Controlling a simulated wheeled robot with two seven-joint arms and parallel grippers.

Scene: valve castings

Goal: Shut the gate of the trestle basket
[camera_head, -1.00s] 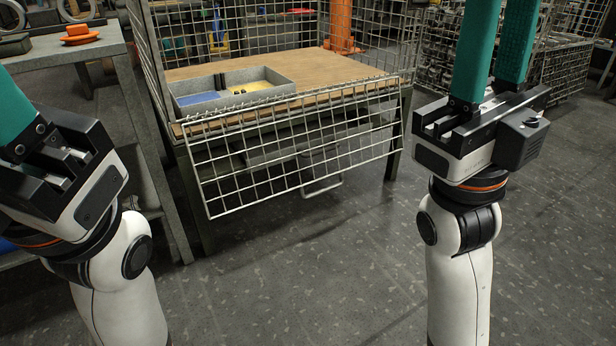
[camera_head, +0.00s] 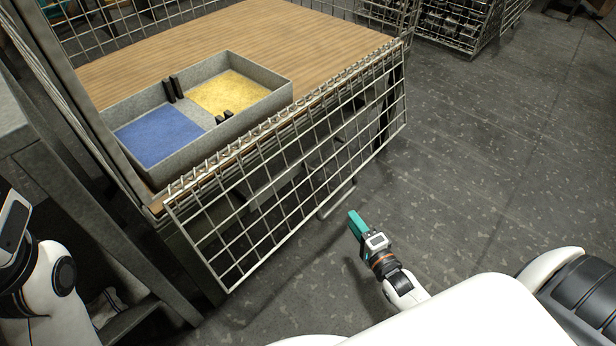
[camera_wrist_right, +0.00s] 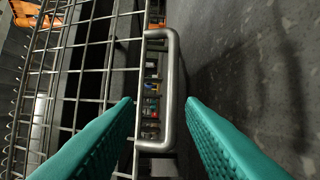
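The trestle basket's gate (camera_head: 285,170) is a wire mesh panel. It hangs open, sloping down and outward from the front edge of the wooden deck (camera_head: 255,40). A U-shaped metal handle (camera_head: 338,200) sits at its lower edge, and the handle (camera_wrist_right: 173,90) also shows large in the right wrist view. My right gripper (camera_head: 354,222) is low in front of the gate, close to the handle. In the right wrist view its teal fingers (camera_wrist_right: 160,105) are apart, with the handle's bar appearing between their tips, not clamped. My left gripper (camera_head: 13,222) is only partly in frame; its fingers are hidden.
A grey tray (camera_head: 275,97) with blue and yellow sections stands on the deck, near the gate's hinge edge. A grey bench (camera_head: 20,140) is close on the left. Another mesh basket (camera_head: 450,30) stands at the back. The floor (camera_head: 480,160) to the right is clear.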

